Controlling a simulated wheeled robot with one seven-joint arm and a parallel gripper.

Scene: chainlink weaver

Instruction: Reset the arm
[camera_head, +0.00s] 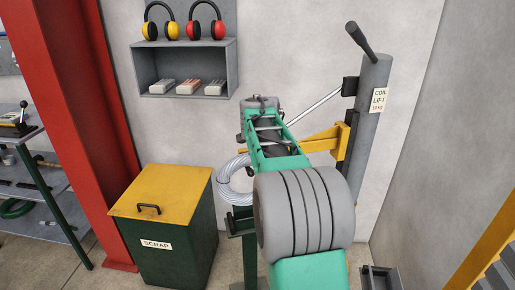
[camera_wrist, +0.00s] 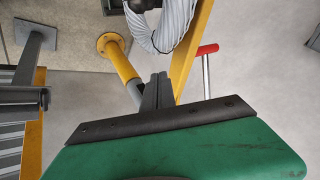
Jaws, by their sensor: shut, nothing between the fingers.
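My arm (camera_head: 300,205) reaches forward from the bottom of the head view, and its far end is in front of the back wall. My gripper (camera_wrist: 157,88) shows in the wrist view as two grey fingers held together, with nothing between them. A dark green body with a black bolted strip fills the bottom of that view. In the head view the fingertips cannot be made out behind the arm. A coil of grey wire (camera_head: 235,183) hangs beside the arm, to its left; the coil also shows in the wrist view (camera_wrist: 176,25), apart from the fingers.
The grey coil lift column (camera_head: 370,110) with a yellow bracket (camera_head: 341,143) stands close right of the arm. A green scrap bin (camera_head: 170,245) with a yellow lid is at left. A wall shelf (camera_head: 187,88) is behind. A red post (camera_head: 70,120) and workbench are far left; yellow stairs (camera_head: 490,245) lower right.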

